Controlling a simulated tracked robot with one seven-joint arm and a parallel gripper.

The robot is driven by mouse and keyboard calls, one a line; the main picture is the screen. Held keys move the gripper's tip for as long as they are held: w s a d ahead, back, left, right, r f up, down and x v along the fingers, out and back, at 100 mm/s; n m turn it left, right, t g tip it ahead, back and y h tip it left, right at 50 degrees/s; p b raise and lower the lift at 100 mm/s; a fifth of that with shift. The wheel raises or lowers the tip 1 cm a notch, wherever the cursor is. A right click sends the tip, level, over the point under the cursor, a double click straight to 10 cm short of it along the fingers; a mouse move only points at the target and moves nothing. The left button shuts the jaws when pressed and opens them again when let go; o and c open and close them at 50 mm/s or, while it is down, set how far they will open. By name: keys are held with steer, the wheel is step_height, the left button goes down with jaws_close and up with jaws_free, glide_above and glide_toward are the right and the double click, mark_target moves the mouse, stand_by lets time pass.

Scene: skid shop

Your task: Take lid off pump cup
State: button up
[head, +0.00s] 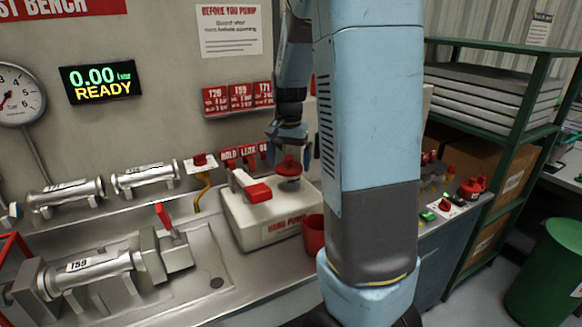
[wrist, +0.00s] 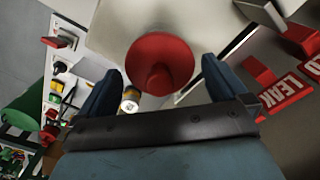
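The pump cup's lid (head: 289,167) is red, round and knobbed. It sits on a short metal cup (head: 289,183) on top of the cream hand pump (head: 270,219). In the wrist view the lid (wrist: 160,62) appears between my two fingers, with a gap on each side. My gripper (head: 289,143) is open and empty, pointing down just above the lid in the head view; it also shows in the wrist view (wrist: 162,74). I cannot tell exactly how far the fingertips are above the knob. The cup's inside is hidden by the lid.
The pump's red handle (head: 258,192) lies left of the lid. A red container (head: 313,234) stands at the pump's front right. A metal pipe piece (head: 90,264) labelled T59 sits in the bench fixture.

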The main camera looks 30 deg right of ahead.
mark_target(289, 157)
steer(key=c, duration=0.8)
steer(key=shift+r, duration=0.5)
step_height(289, 157, up, 3)
steer(key=shift+s+f, duration=0.1)
steer(key=shift+f, duration=0.1)
steer(key=s+a+r, duration=0.2)
steer(key=s+r, duration=0.1)
steer(key=s, duration=0.1)
steer(key=s+a+r, duration=0.1)
steer(key=s+r, duration=0.2)
steer(key=s, duration=0.1)
steer(key=s+a+r, duration=0.2)
steer(key=s+r, duration=0.1)
steer(key=s, duration=0.1)
steer(key=shift+s+a+r, duration=0.2)
steer(key=shift+s+a, duration=0.1)
steer(key=shift+s, duration=0.05)
